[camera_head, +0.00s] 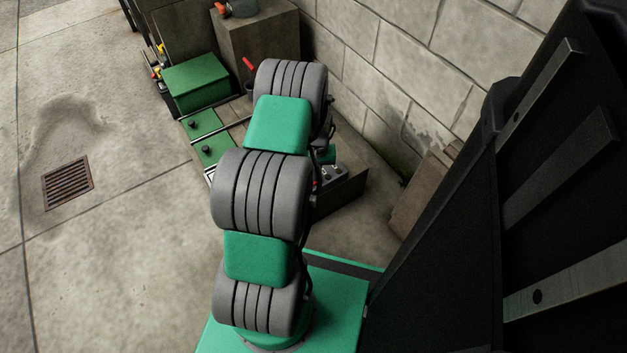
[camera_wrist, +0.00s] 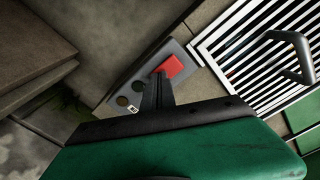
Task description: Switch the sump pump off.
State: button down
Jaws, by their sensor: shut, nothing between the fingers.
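My gripper (camera_wrist: 160,76) is shut and empty. Its dark fingertips overlap the lower left edge of the red button in the picture; I cannot tell whether they touch it. In the head view a grey panel (camera_head: 331,172) shows partly behind my arm, and the fingertips are hidden. The pump itself cannot be made out.
A white slatted grating (camera_wrist: 245,45) and a grey handle (camera_wrist: 290,58) lie right of the panel in the wrist view. In the head view a block wall (camera_head: 400,70) rises at the right. A green box (camera_head: 200,82) stands behind. Open floor with a rusty drain (camera_head: 68,184) lies left.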

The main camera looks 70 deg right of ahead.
notch_tip(320, 180, up, 7)
jog(key=p, duration=0.5)
jog(key=shift+f, duration=0.1)
dwell(0.4)
